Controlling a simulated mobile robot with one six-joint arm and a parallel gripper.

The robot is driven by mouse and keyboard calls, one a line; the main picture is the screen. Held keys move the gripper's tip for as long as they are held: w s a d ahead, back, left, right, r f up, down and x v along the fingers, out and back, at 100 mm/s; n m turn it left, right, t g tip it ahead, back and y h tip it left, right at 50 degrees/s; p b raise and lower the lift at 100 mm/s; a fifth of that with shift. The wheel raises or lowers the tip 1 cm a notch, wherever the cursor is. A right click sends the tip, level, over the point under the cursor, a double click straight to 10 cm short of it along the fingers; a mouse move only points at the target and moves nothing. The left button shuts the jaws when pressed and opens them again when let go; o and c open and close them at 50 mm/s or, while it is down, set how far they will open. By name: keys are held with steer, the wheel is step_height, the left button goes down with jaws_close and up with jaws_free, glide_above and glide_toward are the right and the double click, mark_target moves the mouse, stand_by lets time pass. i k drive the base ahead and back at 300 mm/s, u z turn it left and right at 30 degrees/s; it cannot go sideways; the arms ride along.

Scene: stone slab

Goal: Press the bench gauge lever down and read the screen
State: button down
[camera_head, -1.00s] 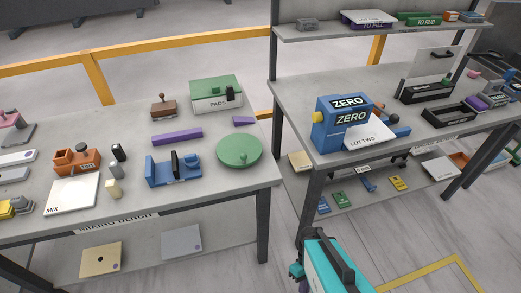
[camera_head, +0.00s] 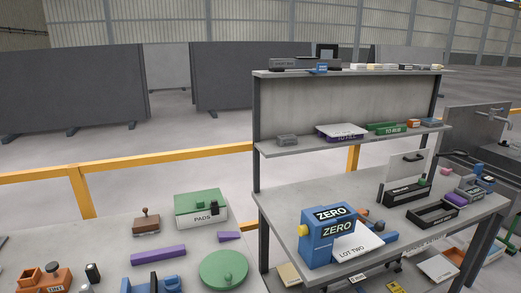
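A blue box-shaped device (camera_head: 322,238) stands at the front left of the right-hand bench (camera_head: 410,225). Dark panels on its top and front read ZERO. A yellow knob (camera_head: 302,231) is on its left side. I cannot tell for sure that this device is the bench gauge. A white card marked LOT TWO (camera_head: 356,245) is at its right. My gripper is not in view.
The left bench holds a green PADS box (camera_head: 200,205), a green disc (camera_head: 223,268), a brown stamp (camera_head: 146,225) and purple bars. Black trays (camera_head: 433,213) lie right of the device. Shelves (camera_head: 345,138) rise behind. A yellow rail (camera_head: 150,157) runs behind the benches.

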mark_target(379, 226)
steer(key=u, duration=0.45)
steer(key=k, duration=1.35)
steer(key=u, duration=0.4)
steer(key=i, duration=1)
steer(key=u, duration=0.3)
